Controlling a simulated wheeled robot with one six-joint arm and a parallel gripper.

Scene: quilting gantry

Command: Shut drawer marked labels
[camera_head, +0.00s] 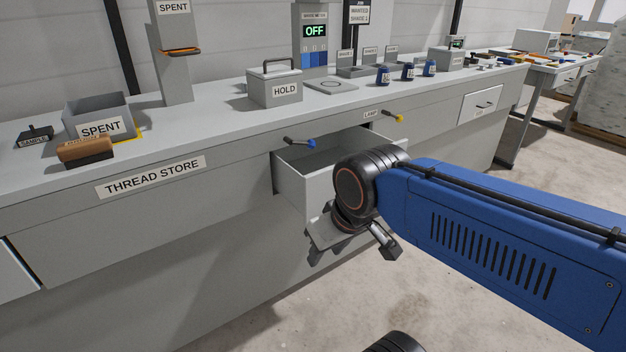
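A grey drawer (300,189) stands pulled out of the counter front at the middle of the view. Its inside shows from above and looks empty where visible. My wrist and arm hide the right part of its front, and no "labels" marking can be read on it. My gripper (352,254) is in front of the drawer's front, low and to the right. Its two fingers are spread apart with nothing seen between them. I cannot tell whether it touches the drawer.
A shut drawer (480,103) with a dark handle is further right. The counter top (215,108) holds a HOLD box (274,88) and SPENT bin (100,115). Floor at right is clear.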

